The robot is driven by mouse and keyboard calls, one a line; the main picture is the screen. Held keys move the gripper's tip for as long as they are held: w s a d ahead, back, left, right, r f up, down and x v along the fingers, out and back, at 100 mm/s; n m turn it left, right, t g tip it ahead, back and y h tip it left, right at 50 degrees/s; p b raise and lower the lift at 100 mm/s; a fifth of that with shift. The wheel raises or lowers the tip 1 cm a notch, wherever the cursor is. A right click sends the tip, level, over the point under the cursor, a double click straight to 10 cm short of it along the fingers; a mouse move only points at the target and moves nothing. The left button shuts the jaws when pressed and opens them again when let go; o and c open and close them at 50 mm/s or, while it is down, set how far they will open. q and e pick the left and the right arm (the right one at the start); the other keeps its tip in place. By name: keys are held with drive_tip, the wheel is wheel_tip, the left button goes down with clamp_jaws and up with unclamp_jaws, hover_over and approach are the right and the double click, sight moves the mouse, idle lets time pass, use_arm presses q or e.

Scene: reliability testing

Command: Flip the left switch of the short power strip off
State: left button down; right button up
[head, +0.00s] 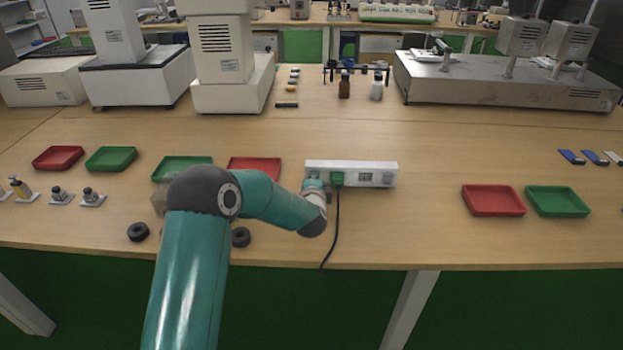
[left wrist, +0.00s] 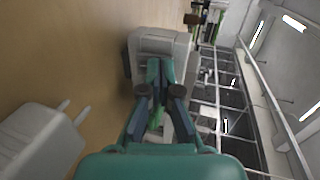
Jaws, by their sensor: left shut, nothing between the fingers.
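The short power strip (head: 352,167) is a white bar standing on the bench, right of centre in the head view. A green plug (head: 337,179) sits in its front face left of its middle, with a black cable hanging down. My left gripper (head: 315,185) is at the strip's left end and covers the front face there, so the left switch is hidden. I cannot tell whether it touches the strip. In the left wrist view the left gripper (left wrist: 159,68) shows with its fingers together and nothing held. My right gripper is out of view.
Red (head: 254,168) and green (head: 182,168) trays lie left of the strip; another red tray (head: 493,200) and green tray (head: 557,201) lie right. Black rings (head: 138,232) lie near the front edge. The bench just right of the strip is clear.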

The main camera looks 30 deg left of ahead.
use_arm(q)
drive_tip(key=shift+s+d, duration=0.2)
drive_tip(key=v, duration=0.2)
drive_tip(key=p+v, duration=0.1)
drive_tip(key=v, duration=0.1)
drive_tip(key=shift+s+f, duration=0.1)
drive_tip(key=shift+f, duration=0.1)
drive_tip(key=r+v, duration=0.1)
drive_tip(key=v, duration=0.8)
drive_tip(key=shift+r, duration=0.25)
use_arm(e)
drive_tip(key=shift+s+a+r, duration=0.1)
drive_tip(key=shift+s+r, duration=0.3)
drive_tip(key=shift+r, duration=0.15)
use_arm(q)
drive_tip(key=shift+a, duration=0.1)
